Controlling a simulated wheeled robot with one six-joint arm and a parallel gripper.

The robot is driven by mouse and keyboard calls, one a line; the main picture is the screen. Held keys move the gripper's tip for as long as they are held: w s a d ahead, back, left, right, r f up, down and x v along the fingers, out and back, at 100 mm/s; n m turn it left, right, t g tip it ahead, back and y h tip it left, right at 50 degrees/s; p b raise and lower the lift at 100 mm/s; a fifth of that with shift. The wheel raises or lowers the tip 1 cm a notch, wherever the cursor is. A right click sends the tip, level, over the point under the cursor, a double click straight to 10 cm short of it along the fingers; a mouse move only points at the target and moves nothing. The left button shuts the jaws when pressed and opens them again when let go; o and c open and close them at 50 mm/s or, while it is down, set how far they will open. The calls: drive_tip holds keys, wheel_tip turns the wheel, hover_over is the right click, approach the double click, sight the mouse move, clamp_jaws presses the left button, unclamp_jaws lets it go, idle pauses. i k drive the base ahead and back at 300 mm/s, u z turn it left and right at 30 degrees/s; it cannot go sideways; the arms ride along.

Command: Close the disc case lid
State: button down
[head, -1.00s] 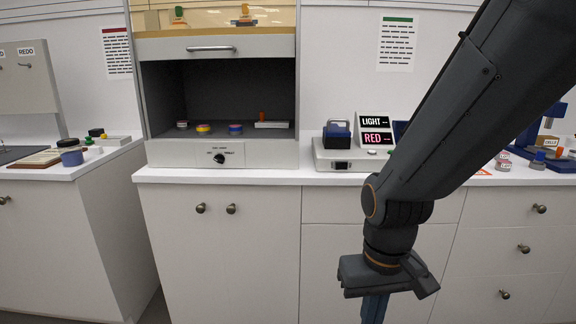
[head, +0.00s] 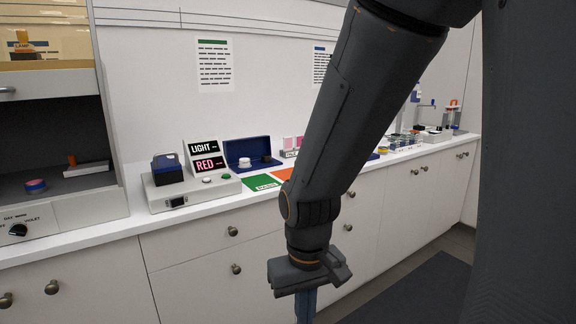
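A dark blue case (head: 246,150) stands open on the white counter in the head view, its lid raised against the wall side. It looks like the disc case. A white round piece (head: 244,163) and a dark round piece sit in or at its front. My gripper (head: 305,308) hangs pointing down at the bottom of the picture, in front of the cabinets and well apart from the case. Its fingertips run out of the frame, so its opening is hidden.
Left of the case is a grey device (head: 190,193) with a LIGHT/RED display (head: 208,157). My arm hides part of the counter to the right.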

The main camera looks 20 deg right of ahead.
sight(253, 149)
drive_tip(key=z, duration=0.2)
drive_tip(key=k, duration=0.65)
drive_tip(key=z, duration=0.45)
drive_tip(key=i, duration=0.65)
drive_tip(key=z, duration=0.45)
drive_tip(key=i, duration=1.4)
drive_tip(key=u, duration=1)
drive_tip(key=i, duration=0.45)
drive_tip(key=u, duration=0.5)
